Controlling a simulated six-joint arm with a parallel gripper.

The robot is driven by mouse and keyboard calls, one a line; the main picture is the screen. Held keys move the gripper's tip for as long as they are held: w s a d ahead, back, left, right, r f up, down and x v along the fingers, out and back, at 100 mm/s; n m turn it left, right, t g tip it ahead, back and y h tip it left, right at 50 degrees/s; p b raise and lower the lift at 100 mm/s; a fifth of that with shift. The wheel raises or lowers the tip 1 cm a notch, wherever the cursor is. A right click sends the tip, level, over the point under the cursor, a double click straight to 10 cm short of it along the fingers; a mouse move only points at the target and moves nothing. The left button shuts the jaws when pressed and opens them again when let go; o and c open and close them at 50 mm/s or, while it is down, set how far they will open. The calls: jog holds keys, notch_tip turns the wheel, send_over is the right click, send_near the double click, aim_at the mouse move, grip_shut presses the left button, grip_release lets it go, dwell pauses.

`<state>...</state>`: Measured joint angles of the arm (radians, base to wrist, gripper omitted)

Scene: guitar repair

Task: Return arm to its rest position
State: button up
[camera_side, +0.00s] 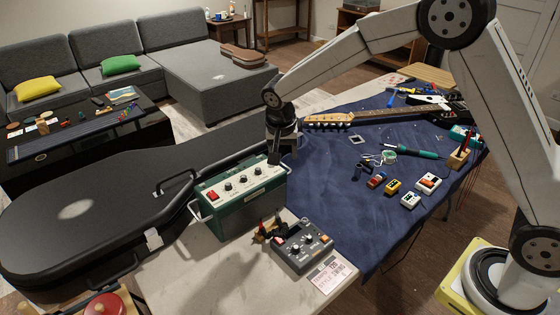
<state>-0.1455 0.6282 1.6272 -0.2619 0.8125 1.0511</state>
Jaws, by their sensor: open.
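My gripper (274,158) hangs from my white arm near the middle of the camera_side view. It points down just behind the green amplifier (243,200), at the left edge of the blue cloth (330,215). Its fingers are small and partly dark against the case behind, and I see nothing held between them. I cannot tell whether the fingers touch the amplifier's back edge. My arm bends up and over the table from its base at the lower right.
An electric guitar (390,114) lies across the cloth's back. Pedals (429,182), a soldering iron (414,152) and small parts lie on the cloth. A grey effects unit (302,245) stands in front. A black guitar case (90,215) lies left of the amplifier. The cloth's middle is mostly bare.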

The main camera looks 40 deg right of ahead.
jog(key=s+d+n+y, duration=0.1)
jog(key=s+n, duration=0.3)
jog(key=s, duration=0.7)
jog(key=s+d+n+t+y, duration=0.1)
jog(key=s+d+n, duration=0.2)
jog(key=s, duration=0.8)
jog(key=shift+s+n, duration=0.4)
jog(key=shift+n, duration=0.3)
jog(key=shift+w, duration=0.15)
